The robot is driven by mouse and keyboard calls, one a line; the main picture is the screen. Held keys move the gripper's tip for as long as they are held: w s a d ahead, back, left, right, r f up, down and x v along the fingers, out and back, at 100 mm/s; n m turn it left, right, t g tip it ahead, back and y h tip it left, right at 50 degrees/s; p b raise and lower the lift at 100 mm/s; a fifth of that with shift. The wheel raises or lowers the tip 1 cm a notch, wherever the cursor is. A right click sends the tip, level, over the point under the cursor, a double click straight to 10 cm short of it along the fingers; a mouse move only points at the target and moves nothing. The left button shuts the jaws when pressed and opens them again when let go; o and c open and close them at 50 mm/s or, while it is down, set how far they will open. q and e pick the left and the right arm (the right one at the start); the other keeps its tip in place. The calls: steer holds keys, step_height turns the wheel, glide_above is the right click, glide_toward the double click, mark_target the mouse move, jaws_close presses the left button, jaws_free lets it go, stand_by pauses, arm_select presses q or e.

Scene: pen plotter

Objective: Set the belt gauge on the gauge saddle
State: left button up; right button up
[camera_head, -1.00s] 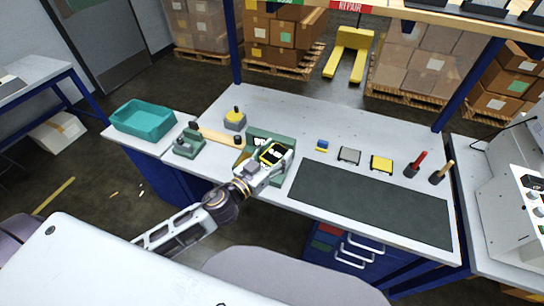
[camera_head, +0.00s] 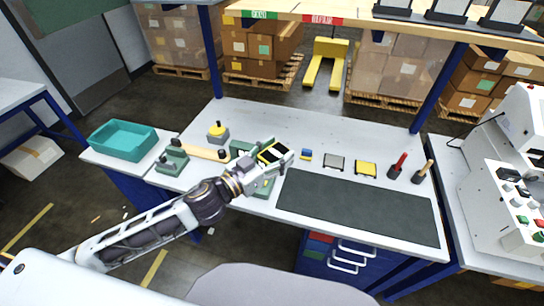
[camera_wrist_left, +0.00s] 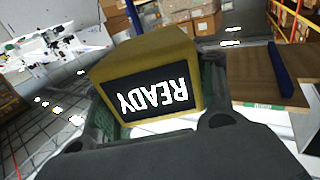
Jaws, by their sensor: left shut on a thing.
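The belt gauge, a yellow block with a black face reading READY (camera_wrist_left: 150,95), is between the fingers of my left gripper (camera_wrist_left: 160,120). The lettering is upside down in the left wrist view. In the head view my left gripper (camera_head: 273,155) is shut on the gauge, over or in front of a green fixture (camera_head: 240,146) on the bench. The gripper and arm hide part of that fixture. I cannot tell for sure which part is the gauge saddle, or whether the gauge touches anything below. My right gripper is not in view.
A green stand (camera_head: 172,161), pale bar (camera_head: 205,150) and grey block with a yellow top (camera_head: 217,132) are left of the gripper. A teal bin (camera_head: 123,140) is at far left. A dark mat (camera_head: 355,207), small blocks and two upright tools are right.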

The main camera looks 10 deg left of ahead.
arm_select(q)
steer(key=shift+s+d+r+m+g+h, duration=0.1)
steer(key=shift+d+r+m+g+h, duration=0.25)
steer(key=shift+d+r, duration=0.35)
steer(key=shift+d+r+m+g+h, duration=0.25)
steer(key=shift+d+r+h, duration=0.15)
steer(key=shift+r, duration=0.5)
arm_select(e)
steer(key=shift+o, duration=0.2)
